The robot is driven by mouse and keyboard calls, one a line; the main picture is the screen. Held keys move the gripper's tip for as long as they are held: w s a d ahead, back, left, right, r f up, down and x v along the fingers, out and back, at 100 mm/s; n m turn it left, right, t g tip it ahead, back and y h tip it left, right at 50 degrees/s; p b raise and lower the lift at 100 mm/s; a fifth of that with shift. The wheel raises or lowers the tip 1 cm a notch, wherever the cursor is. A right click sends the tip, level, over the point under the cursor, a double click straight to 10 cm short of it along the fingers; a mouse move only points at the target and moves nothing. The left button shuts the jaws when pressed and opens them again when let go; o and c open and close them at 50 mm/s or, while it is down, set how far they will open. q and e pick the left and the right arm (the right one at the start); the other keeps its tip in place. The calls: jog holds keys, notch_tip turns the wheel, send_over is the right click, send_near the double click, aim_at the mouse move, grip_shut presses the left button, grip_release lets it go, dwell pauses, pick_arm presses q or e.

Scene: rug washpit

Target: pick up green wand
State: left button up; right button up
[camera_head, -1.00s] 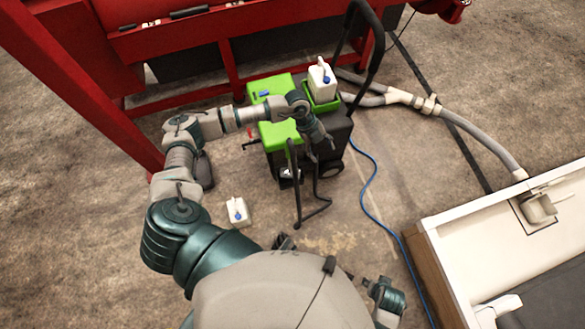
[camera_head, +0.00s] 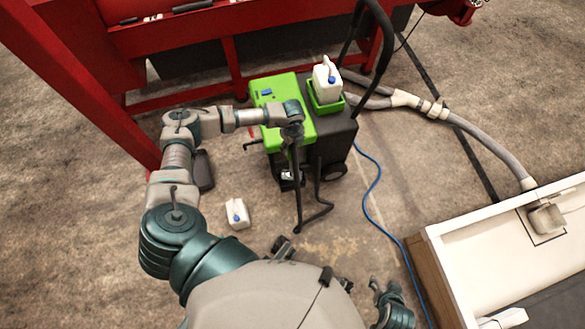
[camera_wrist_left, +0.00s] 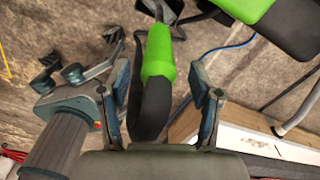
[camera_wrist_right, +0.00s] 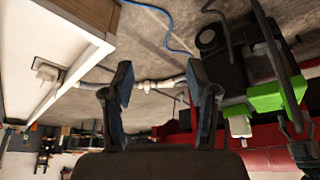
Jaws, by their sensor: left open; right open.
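The wand (camera_wrist_left: 158,55) shows in the left wrist view with a bright green section and a thick black curved grip. My left gripper (camera_wrist_left: 160,72) is open, with one finger on each side of the wand; neither visibly presses it. In the head view the left gripper (camera_head: 293,130) is over the green and black machine, its fingers hard to make out, and the green section is not clearly seen there. My right gripper (camera_head: 384,288) is open and empty, low in the head view; its parted fingers also show in the right wrist view (camera_wrist_right: 160,88).
The green and black machine (camera_head: 336,142) carries a white jug (camera_head: 327,78) in a green tray. Another white jug (camera_head: 237,214) is on the floor. A red frame (camera_head: 70,85) stands behind. A white-topped basin (camera_head: 470,240), grey hose (camera_head: 480,140) and blue cable (camera_head: 378,180) are at right.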

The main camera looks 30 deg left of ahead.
pick_arm(q)
jog(key=f, duration=0.1)
jog(key=f+b, duration=0.1)
jog(key=f, duration=0.3)
jog(key=shift+a+b, duration=0.35)
jog(key=shift+w+f, duration=0.1)
jog(key=shift+d, duration=0.1)
pick_arm(e)
jog(key=w+a+r+t+y, duration=0.1)
jog(key=w+a+t, duration=0.1)
jog(key=w, duration=0.4)
jog(key=shift+r+t, duration=0.3)
jog(key=shift+t, duration=0.4)
pick_arm(q)
grip_shut()
pick_arm(e)
jog(key=shift+a, duration=0.15)
